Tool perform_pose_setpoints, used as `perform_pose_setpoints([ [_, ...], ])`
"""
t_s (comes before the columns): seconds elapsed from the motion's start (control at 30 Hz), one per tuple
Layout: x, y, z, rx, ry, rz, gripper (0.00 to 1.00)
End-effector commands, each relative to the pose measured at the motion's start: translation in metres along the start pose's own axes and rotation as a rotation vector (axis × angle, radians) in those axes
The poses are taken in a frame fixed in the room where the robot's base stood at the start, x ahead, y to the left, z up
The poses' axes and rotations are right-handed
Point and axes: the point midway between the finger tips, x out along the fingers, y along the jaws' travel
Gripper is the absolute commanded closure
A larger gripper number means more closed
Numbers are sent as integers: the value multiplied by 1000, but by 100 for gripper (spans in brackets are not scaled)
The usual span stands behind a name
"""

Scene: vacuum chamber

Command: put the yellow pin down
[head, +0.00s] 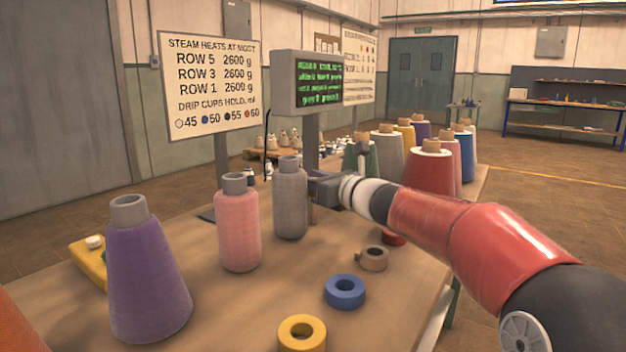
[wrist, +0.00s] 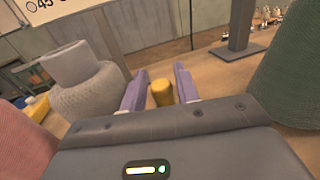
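The yellow pin (wrist: 162,93) shows in the wrist view as a short rounded peg. It sits between the two purple fingers of my gripper (wrist: 161,88), which look shut on its sides. In the head view my gripper (head: 318,186) is low over the table (head: 275,268), just right of and partly behind the grey yarn cone (head: 290,205). The pin is hidden in that view. I cannot tell whether the pin's lower end touches anything.
Pink (head: 238,225) and purple (head: 150,275) cones stand left. Yellow (head: 302,334), blue (head: 345,291) and tan (head: 373,258) rings lie in front. More cones, such as a red one (head: 430,172), stand behind my arm. A monitor (head: 307,82) stands on a post.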

Motion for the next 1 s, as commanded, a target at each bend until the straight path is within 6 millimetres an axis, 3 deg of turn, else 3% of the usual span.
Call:
perform_pose_setpoints([
  [0.17,0,0,3,0,0,0,69],
  [0.27,-11,-1,1,-1,1,-3,69],
  [0.7,-99,0,1,-1,1,-3,69],
  [1.0,-120,0,1,0,0,0,69],
])
